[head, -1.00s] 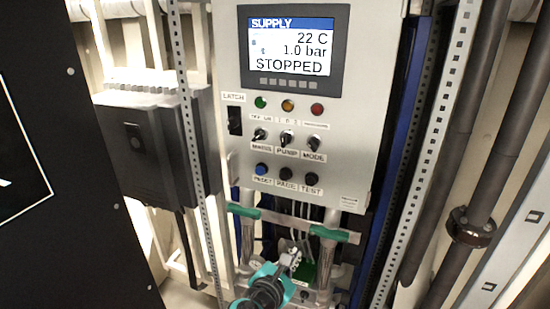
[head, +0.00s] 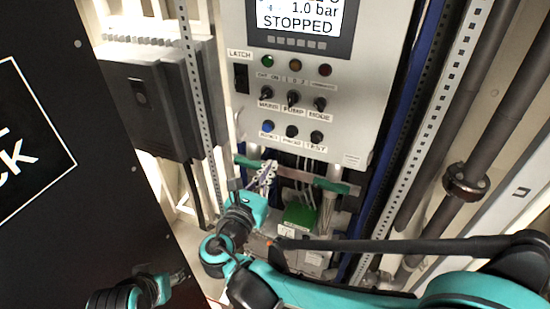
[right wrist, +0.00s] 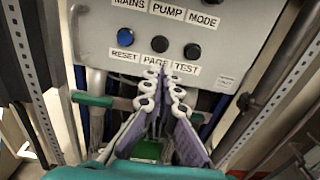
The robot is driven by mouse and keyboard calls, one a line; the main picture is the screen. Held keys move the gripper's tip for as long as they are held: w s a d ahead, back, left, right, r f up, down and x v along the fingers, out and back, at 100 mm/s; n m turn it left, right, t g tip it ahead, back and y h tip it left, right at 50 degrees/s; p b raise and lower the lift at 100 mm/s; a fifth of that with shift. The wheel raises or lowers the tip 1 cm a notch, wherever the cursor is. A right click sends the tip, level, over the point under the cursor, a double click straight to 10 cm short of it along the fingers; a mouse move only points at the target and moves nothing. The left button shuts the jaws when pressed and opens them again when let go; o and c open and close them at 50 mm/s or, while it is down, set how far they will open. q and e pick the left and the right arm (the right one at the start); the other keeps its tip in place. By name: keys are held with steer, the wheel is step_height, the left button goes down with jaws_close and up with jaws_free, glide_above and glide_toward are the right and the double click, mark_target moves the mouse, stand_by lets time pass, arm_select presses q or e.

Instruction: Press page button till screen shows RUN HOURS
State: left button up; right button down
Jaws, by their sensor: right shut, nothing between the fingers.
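The screen (head: 300,18) is cut off by the top of the head view; its lower lines read 1.0 bar and STOPPED, and its title is out of sight. The black page button (head: 292,131) sits between the blue reset button and the test button. It also shows in the right wrist view (right wrist: 159,43), above the PAGE label. My right gripper (head: 270,168) is shut and empty, below the button row. In the right wrist view its fingertips (right wrist: 165,74) point up just under the PAGE label, apart from the button. My left gripper (head: 180,278) is at the bottom left, its fingers unclear.
The blue reset button (head: 267,127) and black test button (head: 316,137) flank the page button closely. Selector knobs (head: 293,98) and lamps (head: 296,66) sit above. A green-ended pipe bar (head: 335,187) crosses below the panel. A black door (head: 70,220) stands at left.

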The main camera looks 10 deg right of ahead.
mark_target(291, 134)
steer(key=p+x, duration=0.2)
steer(key=x, duration=1)
steer(key=shift+w+d, duration=0.15)
steer(key=shift+w+d+f, duration=0.1)
steer(key=shift+w+d, duration=0.3)
steer(key=shift+w, duration=0.1)
steer(key=shift+w+d+b, duration=0.15)
steer(key=shift+w+b, duration=0.15)
steer(key=shift+b, duration=0.15)
steer(key=shift+s+r, duration=0.15)
steer(key=shift+r, duration=0.15)
